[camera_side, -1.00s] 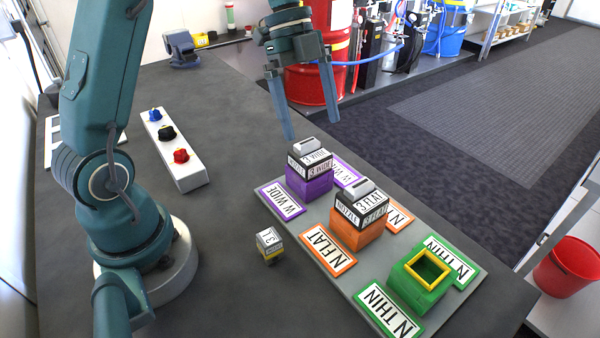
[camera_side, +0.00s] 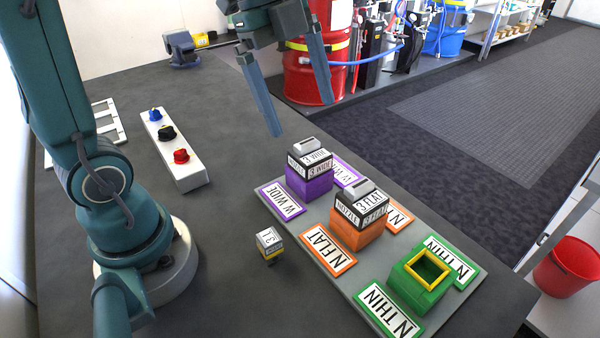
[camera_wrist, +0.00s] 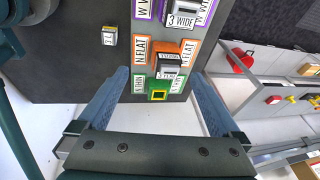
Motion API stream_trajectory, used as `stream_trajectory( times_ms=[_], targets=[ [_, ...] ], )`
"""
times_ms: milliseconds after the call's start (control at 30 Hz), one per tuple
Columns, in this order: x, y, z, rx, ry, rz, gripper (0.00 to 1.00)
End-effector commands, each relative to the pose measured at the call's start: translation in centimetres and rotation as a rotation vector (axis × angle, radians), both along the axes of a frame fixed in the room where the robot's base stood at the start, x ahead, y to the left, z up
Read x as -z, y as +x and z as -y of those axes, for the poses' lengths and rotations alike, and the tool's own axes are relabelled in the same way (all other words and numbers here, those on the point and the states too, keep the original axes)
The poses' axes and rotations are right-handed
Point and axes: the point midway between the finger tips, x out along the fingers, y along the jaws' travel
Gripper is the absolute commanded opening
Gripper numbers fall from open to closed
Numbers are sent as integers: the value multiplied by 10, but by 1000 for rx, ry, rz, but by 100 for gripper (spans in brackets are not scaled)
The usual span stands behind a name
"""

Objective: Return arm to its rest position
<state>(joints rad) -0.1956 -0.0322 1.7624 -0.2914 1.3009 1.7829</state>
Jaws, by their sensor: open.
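My gripper (camera_side: 298,100) is open and empty in the side view, raised above the table behind the purple holder. Its two fingers also show in the wrist view (camera_wrist: 158,100). A nozzle block marked 3 WIDE (camera_side: 310,158) sits on the purple holder (camera_side: 309,184). A nozzle block marked 3 FLAT (camera_side: 361,205) sits on the orange holder (camera_side: 356,234). The green holder (camera_side: 418,284) has a yellow-rimmed square opening and no block in it. A small grey and yellow block (camera_side: 269,242) stands apart on the table, left of the grey board (camera_side: 330,273).
A white panel with blue, black and red knobs (camera_side: 176,150) lies on the dark table (camera_side: 215,240) near my base. A vise (camera_side: 182,48) stands at the back. A red cylinder (camera_side: 312,75) and a red bucket (camera_side: 568,266) stand beyond the table.

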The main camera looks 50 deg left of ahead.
Motion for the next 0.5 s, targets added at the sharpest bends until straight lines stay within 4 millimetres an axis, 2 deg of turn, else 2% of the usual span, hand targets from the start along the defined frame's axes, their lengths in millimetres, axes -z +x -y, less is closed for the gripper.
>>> stream_trajectory(
  times_ms=[100, 233, 500],
  targets=[
    [-5, -28, 8, -168, 20, 36, 100],
    [-1, -55, 9, -415, 8, 70, 100],
    [27, -92, 0, -988, -128, 113, 100]
  ],
)
